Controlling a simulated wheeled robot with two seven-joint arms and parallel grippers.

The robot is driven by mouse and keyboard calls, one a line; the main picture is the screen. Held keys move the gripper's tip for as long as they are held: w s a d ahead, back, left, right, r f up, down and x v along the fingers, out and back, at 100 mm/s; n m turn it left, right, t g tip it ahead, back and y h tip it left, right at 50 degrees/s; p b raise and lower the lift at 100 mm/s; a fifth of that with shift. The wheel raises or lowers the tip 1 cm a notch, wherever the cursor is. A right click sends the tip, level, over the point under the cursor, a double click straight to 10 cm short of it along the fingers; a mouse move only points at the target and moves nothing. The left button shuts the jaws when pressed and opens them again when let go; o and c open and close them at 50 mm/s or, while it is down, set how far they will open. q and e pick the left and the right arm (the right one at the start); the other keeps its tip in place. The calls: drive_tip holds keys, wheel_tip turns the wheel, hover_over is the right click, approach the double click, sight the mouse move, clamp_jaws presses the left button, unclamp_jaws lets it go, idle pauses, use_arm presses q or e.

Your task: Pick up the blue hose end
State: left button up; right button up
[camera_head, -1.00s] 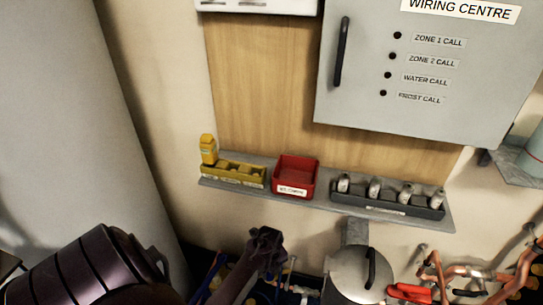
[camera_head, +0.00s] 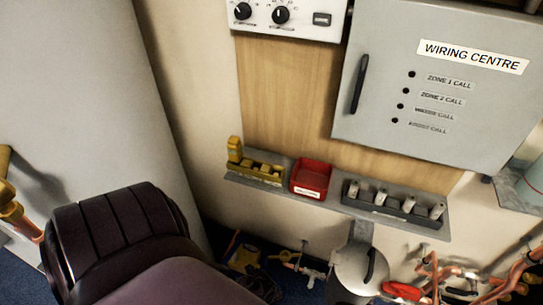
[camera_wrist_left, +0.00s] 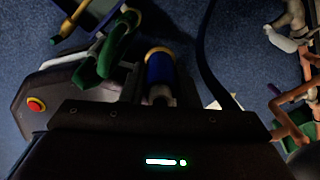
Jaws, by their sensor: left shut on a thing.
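In the left wrist view, the blue hose end (camera_wrist_left: 159,68) is a short blue cylinder with a brass-coloured ring at its far end. My left gripper (camera_wrist_left: 158,88) is shut on it, with the blue part between the dark fingers. The fingers are dark and partly lost in shadow. In the head view, my left arm covers the lower left and the gripper and hose end cannot be made out. My right gripper is in neither view.
A green hose (camera_wrist_left: 108,52) curls just left of the gripper. Copper pipes (camera_wrist_left: 292,118) stand at the right. In the head view, a shelf (camera_head: 330,201) holds a red bin (camera_head: 310,178) and yellow tray (camera_head: 258,171) below the wiring box (camera_head: 440,95).

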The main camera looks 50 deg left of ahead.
use_arm(q)
drive_tip(key=s+d+p, duration=0.2)
drive_tip(key=s+d, duration=0.3)
drive_tip(key=s, duration=0.4)
drive_tip(key=s+d+p, duration=0.1)
drive_tip(key=s+d, duration=0.4)
drive_tip(key=s, duration=0.5)
drive_tip(key=shift+d+p, duration=0.2)
drive_tip(key=shift+p, duration=0.15)
drive_tip(key=shift+w, duration=0.1)
wheel_tip(320, 180, up, 4)
drive_tip(key=p, duration=0.4)
drive_tip(key=shift+r+p, duration=0.25)
drive_tip(key=shift+p, duration=0.15)
